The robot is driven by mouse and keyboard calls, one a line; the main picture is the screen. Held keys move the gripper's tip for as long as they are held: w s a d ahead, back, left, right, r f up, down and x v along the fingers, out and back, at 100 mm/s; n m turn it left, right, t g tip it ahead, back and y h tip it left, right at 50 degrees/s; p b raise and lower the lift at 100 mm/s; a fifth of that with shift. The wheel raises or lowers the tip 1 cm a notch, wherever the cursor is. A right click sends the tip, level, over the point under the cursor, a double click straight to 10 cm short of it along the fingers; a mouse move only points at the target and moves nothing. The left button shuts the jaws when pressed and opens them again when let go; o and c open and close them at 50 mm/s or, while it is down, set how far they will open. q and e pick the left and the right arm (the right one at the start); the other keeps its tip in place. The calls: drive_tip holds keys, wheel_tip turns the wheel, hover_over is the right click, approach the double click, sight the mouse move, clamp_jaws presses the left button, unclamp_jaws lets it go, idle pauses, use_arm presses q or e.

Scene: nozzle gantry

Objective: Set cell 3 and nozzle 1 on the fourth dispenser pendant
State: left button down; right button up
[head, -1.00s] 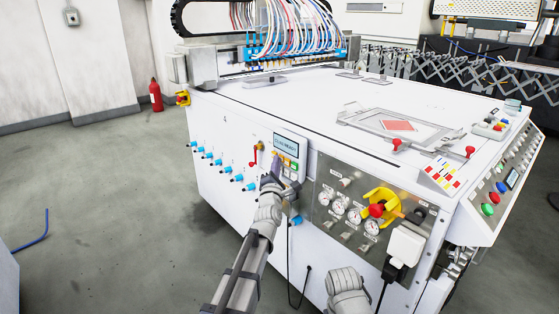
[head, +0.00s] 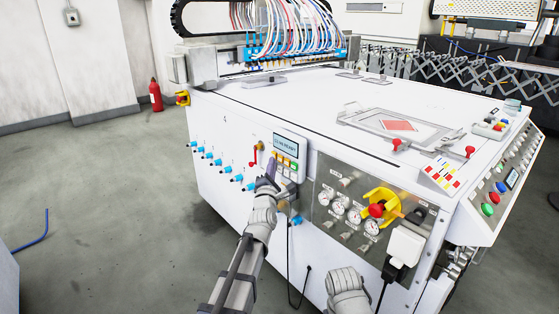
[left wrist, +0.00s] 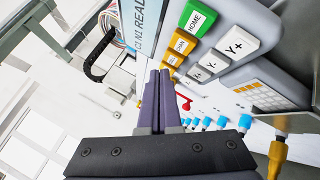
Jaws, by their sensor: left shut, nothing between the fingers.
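In the left wrist view the display (left wrist: 143,28) reads C1 N1 with READY cut off. My left gripper (head: 271,169) is shut and empty, just in front of the pendant's lower left. Its fingertips (left wrist: 159,73) look close to the yellow buttons; I cannot tell whether they touch.
Several blue valves (head: 219,163) stick out left of the pendant, with a red lever (head: 254,155) nearby. A gauge panel (head: 352,212) with a yellow-and-red switch (head: 380,208) is to the right. My right forearm shows at the bottom.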

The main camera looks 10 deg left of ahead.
use_arm(q)
drive_tip(key=s+a, duration=0.1)
drive_tip(key=s, duration=0.1)
drive_tip(key=s+a, duration=0.2)
idle(0.5)
idle(2.4)
drive_tip(key=s+a+m, duration=0.1)
drive_tip(key=m, duration=0.5)
drive_tip(key=s+m+b, duration=0.1)
drive_tip(key=m, duration=0.5)
drive_tip(key=a+m+t+b, duration=0.1)
drive_tip(key=m, duration=0.6)
drive_tip(key=shift+s+a+f, duration=0.3)
drive_tip(key=shift+s+f, duration=0.05)
drive_tip(key=shift+s, duration=0.05)
drive_tip(key=shift+w, duration=0.1)
drive_tip(key=w+d, duration=0.5)
drive_tip(key=w, duration=0.1)
drive_tip(key=shift+w+d, duration=0.2)
drive_tip(key=shift+w, duration=0.2)
